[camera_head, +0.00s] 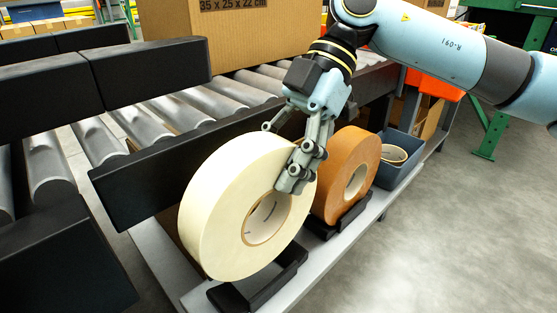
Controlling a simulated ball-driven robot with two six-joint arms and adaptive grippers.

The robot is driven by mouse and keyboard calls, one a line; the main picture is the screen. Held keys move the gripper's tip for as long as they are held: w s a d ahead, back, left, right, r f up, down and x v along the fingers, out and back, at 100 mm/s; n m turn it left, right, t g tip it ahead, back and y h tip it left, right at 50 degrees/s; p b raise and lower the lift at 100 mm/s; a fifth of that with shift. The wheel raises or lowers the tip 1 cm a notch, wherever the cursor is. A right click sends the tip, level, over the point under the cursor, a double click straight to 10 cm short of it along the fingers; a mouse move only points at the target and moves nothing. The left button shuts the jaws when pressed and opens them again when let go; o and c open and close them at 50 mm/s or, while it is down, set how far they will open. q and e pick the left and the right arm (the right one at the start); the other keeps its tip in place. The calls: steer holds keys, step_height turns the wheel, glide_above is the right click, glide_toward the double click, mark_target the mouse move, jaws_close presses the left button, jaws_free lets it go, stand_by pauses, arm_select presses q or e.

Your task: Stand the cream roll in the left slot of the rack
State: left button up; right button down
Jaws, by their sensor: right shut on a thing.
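The cream roll (222,215) is upright on its edge, its cardboard core facing right and towards me. My right gripper (295,170) is shut on the roll's upper right rim, with one finger over the near face. The roll is at the black left slot (262,288) of the rack; I cannot tell whether its bottom edge rests in the slot or is slightly above it. An orange-brown roll (338,165) stands upright in the right slot (345,218). The far finger is mostly hidden by the roll. My left gripper is not in view.
The rack sits on a grey shelf (318,262) beside a roller conveyor with black side rails (150,175). A large cardboard box (235,35) stands on the rollers. A blue-grey bin (403,172) holding a small roll is at the right. The floor at right is clear.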

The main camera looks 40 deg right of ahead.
mark_target(278, 193)
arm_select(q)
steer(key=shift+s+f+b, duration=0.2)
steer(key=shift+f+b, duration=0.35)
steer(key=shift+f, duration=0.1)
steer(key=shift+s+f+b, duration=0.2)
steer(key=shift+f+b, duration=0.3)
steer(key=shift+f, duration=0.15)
arm_select(e)
steer(key=shift+f, duration=1.95)
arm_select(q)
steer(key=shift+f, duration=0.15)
arm_select(e)
steer(key=shift+f, duration=0.15)
